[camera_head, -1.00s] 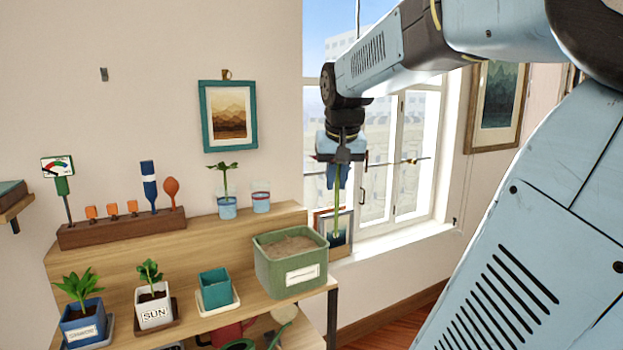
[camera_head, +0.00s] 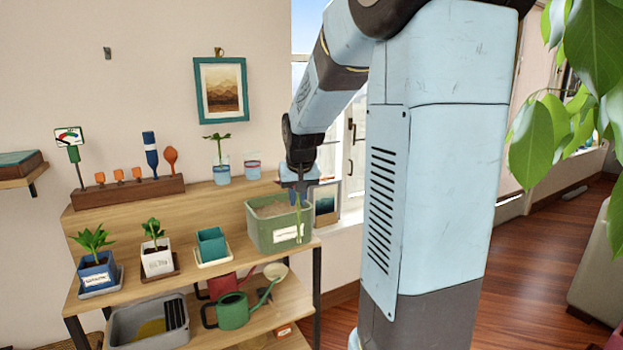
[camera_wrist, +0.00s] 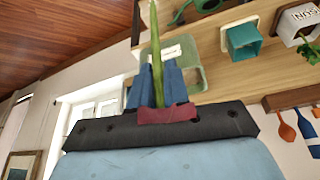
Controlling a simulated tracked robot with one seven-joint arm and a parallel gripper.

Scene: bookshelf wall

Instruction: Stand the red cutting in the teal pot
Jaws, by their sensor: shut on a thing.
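The teal pot (camera_head: 211,244) stands upright and looks empty on a pale saucer on the shelf's top board; it also shows in the wrist view (camera_wrist: 240,40). My gripper (camera_head: 298,188) is shut on the cutting, to the right of the pot and higher. The cutting's green stem (camera_head: 298,222) hangs down below the fingers, over the trough in the picture; the gap between them cannot be judged. In the wrist view the stem (camera_wrist: 155,50) runs between the blue fingers. A dark red piece (camera_wrist: 168,114) shows at their base; I cannot tell whether it belongs to the cutting.
A green trough of soil (camera_head: 272,238) stands right of the pot. A white potted plant (camera_head: 156,263) and a blue one (camera_head: 96,275) stand left. A wooden tool rack (camera_head: 125,194) and two glasses, one with a cutting (camera_head: 221,172), stand behind. Leaves (camera_head: 585,85) hang at upper right.

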